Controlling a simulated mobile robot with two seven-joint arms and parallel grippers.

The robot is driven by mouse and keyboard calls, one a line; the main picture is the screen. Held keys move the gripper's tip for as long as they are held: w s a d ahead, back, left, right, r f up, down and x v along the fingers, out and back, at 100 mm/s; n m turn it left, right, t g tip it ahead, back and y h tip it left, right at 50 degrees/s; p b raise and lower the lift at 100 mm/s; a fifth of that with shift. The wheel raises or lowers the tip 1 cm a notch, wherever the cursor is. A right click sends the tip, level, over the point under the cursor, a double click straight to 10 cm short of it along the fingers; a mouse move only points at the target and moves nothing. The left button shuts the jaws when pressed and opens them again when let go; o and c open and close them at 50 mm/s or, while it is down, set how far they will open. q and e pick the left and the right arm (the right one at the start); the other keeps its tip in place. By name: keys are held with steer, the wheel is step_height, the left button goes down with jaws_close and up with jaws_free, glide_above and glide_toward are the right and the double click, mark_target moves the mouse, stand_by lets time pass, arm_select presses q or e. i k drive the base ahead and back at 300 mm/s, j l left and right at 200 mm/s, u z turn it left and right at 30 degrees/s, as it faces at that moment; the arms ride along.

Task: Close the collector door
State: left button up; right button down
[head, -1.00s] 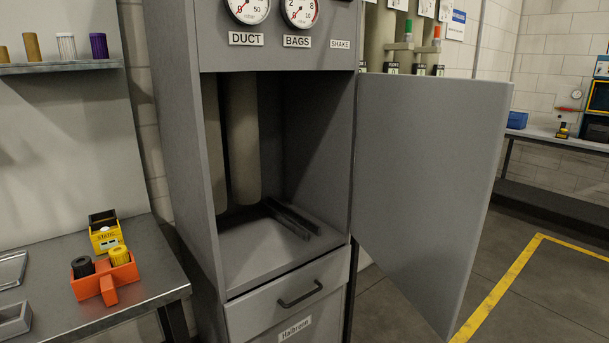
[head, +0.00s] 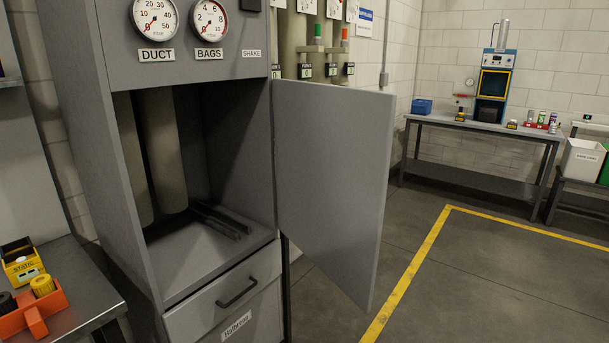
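The collector (head: 75,130) is a tall grey cabinet at the left of the head view. Its door (head: 332,190) is a flat grey panel, hinged on the cabinet's right side. The door stands wide open, swung out to the right. Inside the open compartment are tall beige filter bags (head: 163,150) and two dark rails (head: 220,220) on the floor. Neither of my grippers shows in the view.
A metal table (head: 85,290) with an orange holder (head: 35,312) and a yellow box (head: 20,262) stands close on the left. A drawer (head: 222,292) sits below the compartment. Open floor (head: 470,280) with yellow lines lies right of the door. A workbench (head: 480,128) stands at the back.

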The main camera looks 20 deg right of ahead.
mark_target(333, 143)
steer(key=i+l+u, duration=0.1)
steer(key=l+u, duration=0.5)
steer(key=u, duration=0.15)
steer(key=l+u, duration=0.3)
steer(key=l, duration=1.6)
steer(key=k+l+u, duration=0.1)
steer(key=l, duration=0.8)
steer(key=l+u, duration=0.1)
steer(key=l, duration=0.85)
steer(key=k, duration=0.05)
